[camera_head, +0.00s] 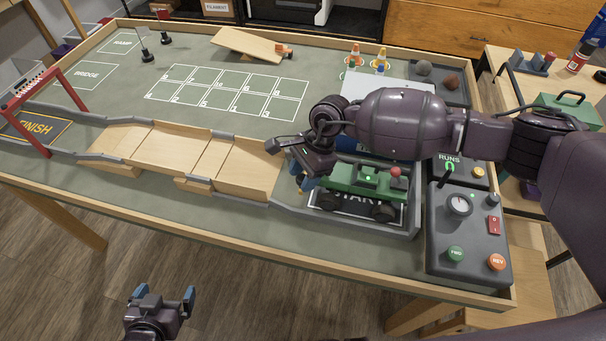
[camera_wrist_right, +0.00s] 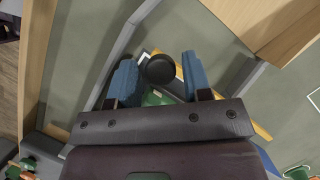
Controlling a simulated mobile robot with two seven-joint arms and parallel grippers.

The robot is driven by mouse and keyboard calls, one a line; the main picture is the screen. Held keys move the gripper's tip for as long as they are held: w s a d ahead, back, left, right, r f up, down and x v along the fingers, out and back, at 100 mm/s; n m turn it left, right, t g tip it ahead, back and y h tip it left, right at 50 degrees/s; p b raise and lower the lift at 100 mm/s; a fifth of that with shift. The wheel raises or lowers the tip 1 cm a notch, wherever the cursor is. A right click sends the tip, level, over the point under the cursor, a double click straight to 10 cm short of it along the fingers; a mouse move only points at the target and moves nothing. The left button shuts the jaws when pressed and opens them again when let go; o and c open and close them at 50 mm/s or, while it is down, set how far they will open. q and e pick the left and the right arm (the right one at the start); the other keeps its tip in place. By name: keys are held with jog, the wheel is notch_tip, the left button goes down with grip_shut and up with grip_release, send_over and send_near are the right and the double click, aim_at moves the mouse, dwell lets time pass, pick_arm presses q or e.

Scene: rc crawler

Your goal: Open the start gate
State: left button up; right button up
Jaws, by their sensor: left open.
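The start gate shows in the right wrist view as a yellow bar (camera_wrist_right: 262,131) with a round black knob (camera_wrist_right: 159,68). My right gripper (camera_wrist_right: 162,75) is open, with its blue fingers on either side of the knob and visible gaps beside it. In the head view my right gripper (camera_head: 300,174) is at the front of the green crawler (camera_head: 345,182), which stands on the START pad (camera_head: 362,222). The gate is mostly hidden there by my gripper and arm. My left gripper (camera_head: 161,297) is open and empty, low in front of the table.
A wooden ramp track (camera_head: 205,155) leads left from the start bay to the red finish arch (camera_head: 42,105). A grey control box (camera_head: 466,230) with a dial and buttons stands at the right.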

jog(key=shift+o, duration=0.8)
jog(key=v, duration=1)
jog(key=shift+r+p, duration=0.3)
jog(key=shift+r, duration=0.1)
jog(key=shift+w+d, duration=0.1)
jog(key=shift+d, duration=0.05)
jog(key=shift+c, duration=0.3)
